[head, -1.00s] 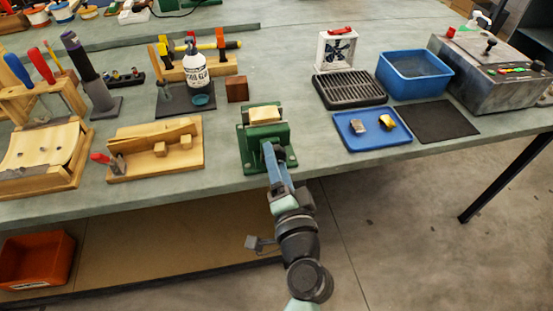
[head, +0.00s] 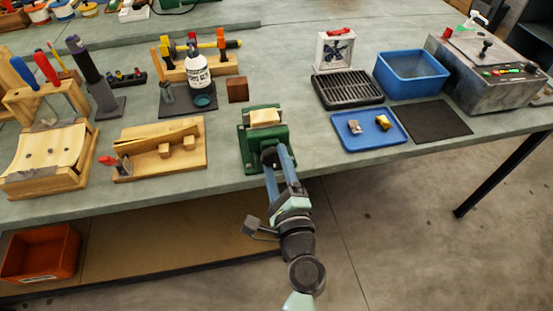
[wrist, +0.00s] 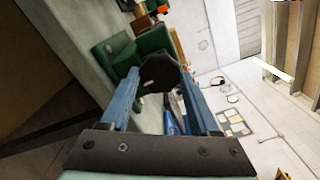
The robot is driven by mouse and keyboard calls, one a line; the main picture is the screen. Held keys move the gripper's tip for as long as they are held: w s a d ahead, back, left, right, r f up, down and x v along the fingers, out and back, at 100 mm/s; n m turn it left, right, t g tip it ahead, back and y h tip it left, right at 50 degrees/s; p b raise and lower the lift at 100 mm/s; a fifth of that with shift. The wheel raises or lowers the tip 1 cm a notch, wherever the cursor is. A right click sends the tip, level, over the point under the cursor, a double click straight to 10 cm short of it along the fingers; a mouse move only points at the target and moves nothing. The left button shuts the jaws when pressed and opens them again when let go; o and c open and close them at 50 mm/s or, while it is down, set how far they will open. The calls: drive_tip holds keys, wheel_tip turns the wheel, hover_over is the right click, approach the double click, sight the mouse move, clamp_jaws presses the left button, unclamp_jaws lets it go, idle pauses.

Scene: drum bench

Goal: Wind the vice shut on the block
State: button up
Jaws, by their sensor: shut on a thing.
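The green vice (head: 252,148) stands at the front edge of the bench. A pale wooden block (head: 265,117) sits at its top between the jaws; I cannot tell whether the jaws press on it. My gripper (head: 276,157) is at the front of the vice, with its blue fingers shut on the dark round vice handle. In the wrist view the handle (wrist: 160,73) shows between the fingertips of my gripper (wrist: 160,80), with the green vice body (wrist: 143,46) behind it. The screw behind the handle is hidden.
To the left is a wooden board (head: 140,165) with blocks and a red-handled tool. To the right are a blue tray (head: 352,145) with two small parts, a black rack (head: 347,90) and a blue bin (head: 412,78). A small brown block (head: 237,90) stands behind the vice.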

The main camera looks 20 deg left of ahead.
drive_tip(key=m, duration=0.1)
drive_tip(key=m+p, duration=0.1)
drive_tip(key=m, duration=0.1)
drive_tip(key=shift+s+d+f+m, duration=0.1)
drive_tip(key=shift+s+f+m, duration=0.05)
drive_tip(key=shift+m, duration=0.15)
drive_tip(key=shift+f+m+p, duration=0.15)
drive_tip(key=shift+m+p, duration=0.6)
drive_tip(key=shift+m, duration=0.75)
drive_tip(key=o, duration=1.1)
drive_tip(key=shift+o, duration=1.2)
drive_tip(key=shift+r, duration=0.2)
